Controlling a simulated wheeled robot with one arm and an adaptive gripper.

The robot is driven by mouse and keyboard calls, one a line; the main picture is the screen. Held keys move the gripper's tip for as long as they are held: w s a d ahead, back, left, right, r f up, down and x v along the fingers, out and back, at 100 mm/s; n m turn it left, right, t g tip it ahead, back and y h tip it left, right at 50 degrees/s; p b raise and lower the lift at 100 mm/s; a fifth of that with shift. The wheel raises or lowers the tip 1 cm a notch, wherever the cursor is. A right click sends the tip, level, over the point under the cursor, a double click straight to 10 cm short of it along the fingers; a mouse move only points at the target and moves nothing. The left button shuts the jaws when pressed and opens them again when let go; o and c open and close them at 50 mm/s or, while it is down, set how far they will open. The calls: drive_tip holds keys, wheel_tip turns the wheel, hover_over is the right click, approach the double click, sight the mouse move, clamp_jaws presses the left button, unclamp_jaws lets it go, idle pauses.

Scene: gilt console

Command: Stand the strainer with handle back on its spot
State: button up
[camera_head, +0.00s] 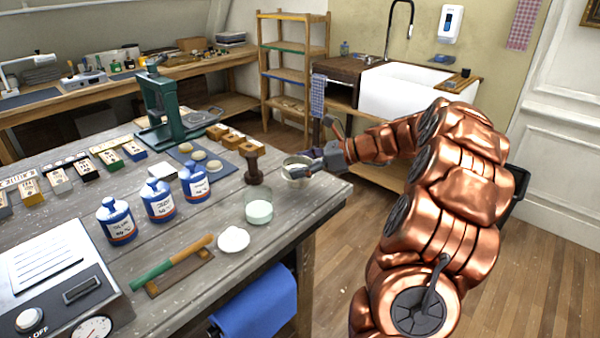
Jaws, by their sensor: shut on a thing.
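The strainer with handle appears to be the small pale, round vessel (294,182) at the right end of the grey wooden table (330,190).
Close by stand a dark wooden tool (254,168), a glass with white contents (259,208) and a white lump (233,239). Blue-and-white bottles (158,202) and a green press (165,105) stand further left. A white sink (405,92) is behind.

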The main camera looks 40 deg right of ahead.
drive_tip(key=shift+w, duration=0.35)
drive_tip(key=shift+w+d+f, duration=0.1)
drive_tip(key=shift+f, duration=1.65)
drive_tip(key=shift+f+p, duration=0.1)
drive_tip(key=shift+p, duration=0.2)
drive_tip(key=o, duration=1.2)
drive_tip(key=shift+c, duration=0.2)
